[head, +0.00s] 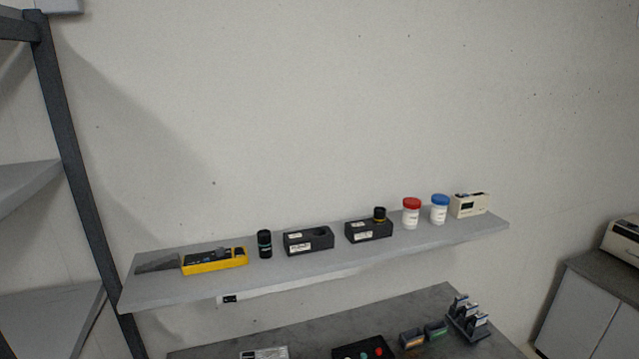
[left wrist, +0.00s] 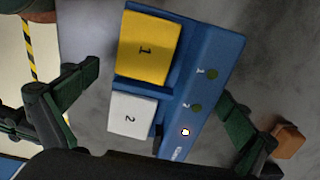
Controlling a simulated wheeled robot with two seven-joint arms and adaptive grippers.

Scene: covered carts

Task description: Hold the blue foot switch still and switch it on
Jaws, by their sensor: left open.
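The blue foot switch (left wrist: 222,50) fills the middle of the left wrist view and lies tilted in the picture. It has a yellow pedal marked 1 (left wrist: 147,50), a white pedal marked 2 (left wrist: 132,114), two dark green round spots numbered 1 and 2, and a small white spot (left wrist: 185,132) near its lower end. A small dark part shows beside the white pedal. My left gripper (left wrist: 160,88) is open, with one finger on each side of the switch. I cannot tell whether either finger touches it. The foot switch and both grippers are out of the head view.
In the left wrist view, a brown block (left wrist: 289,140) lies beside the right finger, and yellow-black tape (left wrist: 28,48) runs at left. The head view shows a wall shelf (head: 330,266) with several items, and a grey worktop (head: 310,318) below holding several devices.

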